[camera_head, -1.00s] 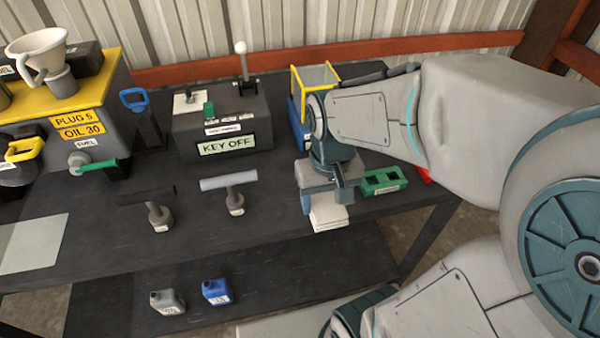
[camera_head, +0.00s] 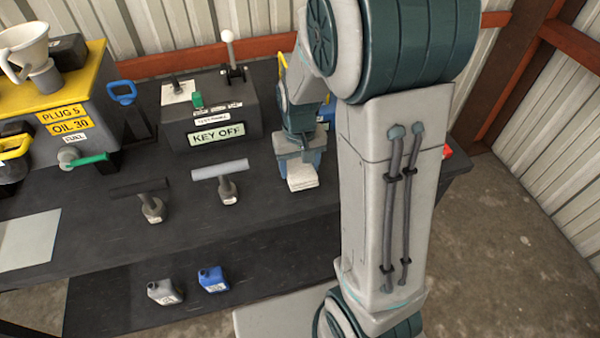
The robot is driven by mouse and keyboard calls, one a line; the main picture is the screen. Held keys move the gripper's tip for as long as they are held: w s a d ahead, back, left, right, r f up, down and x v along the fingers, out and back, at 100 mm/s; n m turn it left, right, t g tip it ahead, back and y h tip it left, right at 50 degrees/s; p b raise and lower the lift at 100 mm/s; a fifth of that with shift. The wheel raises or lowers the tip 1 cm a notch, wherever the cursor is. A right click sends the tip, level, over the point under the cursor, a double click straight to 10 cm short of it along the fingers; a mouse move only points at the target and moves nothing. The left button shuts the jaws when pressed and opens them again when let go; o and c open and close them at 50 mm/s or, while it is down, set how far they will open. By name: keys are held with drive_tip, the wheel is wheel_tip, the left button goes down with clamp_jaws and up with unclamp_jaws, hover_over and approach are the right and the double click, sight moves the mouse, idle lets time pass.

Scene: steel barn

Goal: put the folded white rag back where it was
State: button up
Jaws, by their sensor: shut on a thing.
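The folded white rag (camera_head: 302,178) shows just below my gripper (camera_head: 300,160), over the dark bench near its front edge. My gripper points down and is shut on the rag. Its fingertips are partly hidden by the gripper body and the rag. I cannot tell whether the rag touches the bench top or hangs just above it.
A grey box labelled KEY OFF (camera_head: 220,133) stands left of my gripper. A grey jug (camera_head: 165,292) and a blue jug (camera_head: 212,279) are on the lower shelf. My arm hides the bench's right part.

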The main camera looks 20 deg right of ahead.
sight(300, 175)
drive_tip(key=shift+f, duration=1.95)
drive_tip(key=shift+f, duration=0.15)
drive_tip(key=shift+f, duration=0.15)
drive_tip(key=o, duration=1)
drive_tip(key=shift+r, duration=0.2)
